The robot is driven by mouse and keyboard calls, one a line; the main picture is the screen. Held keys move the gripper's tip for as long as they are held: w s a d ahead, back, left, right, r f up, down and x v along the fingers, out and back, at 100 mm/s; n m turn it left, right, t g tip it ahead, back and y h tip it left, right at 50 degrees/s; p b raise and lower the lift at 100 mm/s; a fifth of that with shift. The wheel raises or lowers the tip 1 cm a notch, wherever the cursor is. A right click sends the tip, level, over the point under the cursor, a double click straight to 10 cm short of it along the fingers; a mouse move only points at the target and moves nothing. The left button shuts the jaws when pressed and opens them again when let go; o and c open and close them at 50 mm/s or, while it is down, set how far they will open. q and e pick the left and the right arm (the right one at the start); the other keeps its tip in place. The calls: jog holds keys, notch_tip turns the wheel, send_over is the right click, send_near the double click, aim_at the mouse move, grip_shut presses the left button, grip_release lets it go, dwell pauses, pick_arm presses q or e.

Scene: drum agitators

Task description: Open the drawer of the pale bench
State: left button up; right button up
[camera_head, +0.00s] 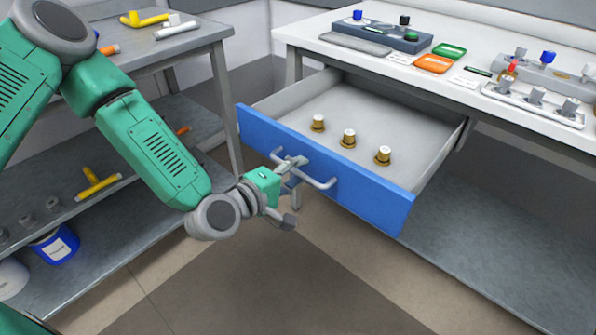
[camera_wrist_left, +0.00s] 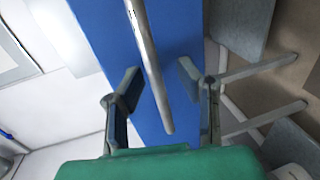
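The blue-fronted drawer (camera_head: 330,178) of the pale bench (camera_head: 385,66) is pulled well out, and its grey inside shows. Its grey bar handle (camera_head: 320,181) is on the blue front. My left gripper (camera_head: 290,190) is at the left part of the handle. In the left wrist view, the handle bar (camera_wrist_left: 150,65) runs between the two fingers of my left gripper (camera_wrist_left: 158,85), against the blue drawer front (camera_wrist_left: 105,35). The fingers stand apart with gaps beside the bar, so the gripper is open around it. My right gripper is not in view.
Three brass-coloured fittings (camera_head: 348,138) stand in the drawer. The bench top holds a dark block (camera_head: 375,36), orange (camera_head: 433,63) and green trays and a fixture tray (camera_head: 535,103). A grey shelf unit (camera_head: 190,42) stands at left. The floor before the drawer is clear.

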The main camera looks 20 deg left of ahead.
pick_arm(q)
jog(key=v, duration=0.7)
jog(key=shift+s+f, duration=0.1)
jog(key=s+d+f+m+g+p, duration=0.1)
jog(key=s+d+f+m+g, duration=0.1)
jog(key=s+f+m+g, duration=0.8)
jog(key=s+a+f+m+g+y, duration=0.2)
jog(key=s+a+f, duration=0.2)
jog(key=s, duration=0.2)
jog(key=s+a+f+m+g+y, duration=0.2)
jog(key=s+a+f+y, duration=0.1)
jog(key=s, duration=0.4)
jog(key=shift+a+f+m+p, duration=0.35)
jog(key=shift+a+f, duration=0.5)
jog(key=shift+f, duration=0.15)
jog(key=shift+d, duration=0.1)
